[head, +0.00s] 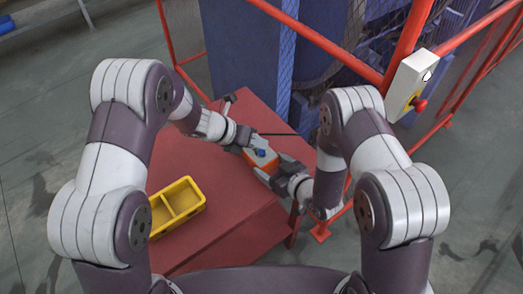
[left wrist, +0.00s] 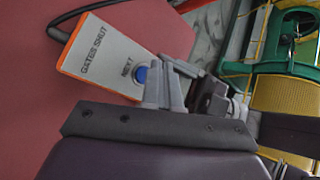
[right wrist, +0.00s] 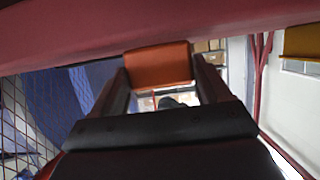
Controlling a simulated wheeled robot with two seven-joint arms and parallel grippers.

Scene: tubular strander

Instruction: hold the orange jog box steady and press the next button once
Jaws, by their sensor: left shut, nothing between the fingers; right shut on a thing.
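The orange jog box (head: 263,164) is above the red table in the head view. In the left wrist view the jog box (left wrist: 95,65) shows a pale face with orange edges, marked GATES SHUT and NEXT. Its round blue next button (left wrist: 142,76) is beside the NEXT label. My left gripper (left wrist: 162,62) is shut and empty, its fingertips right beside the blue button; I cannot tell whether they touch it. My right gripper (head: 279,171) is shut on the jog box from the other end. In the right wrist view the box's orange end (right wrist: 160,64) sits between the two fingers.
A yellow two-part tray (head: 177,208) stands on the red table (head: 228,222). A red fence with a pale switch box (head: 405,84) and red knob stands at the right. Blue machinery is behind the table. A dark cable runs from the jog box.

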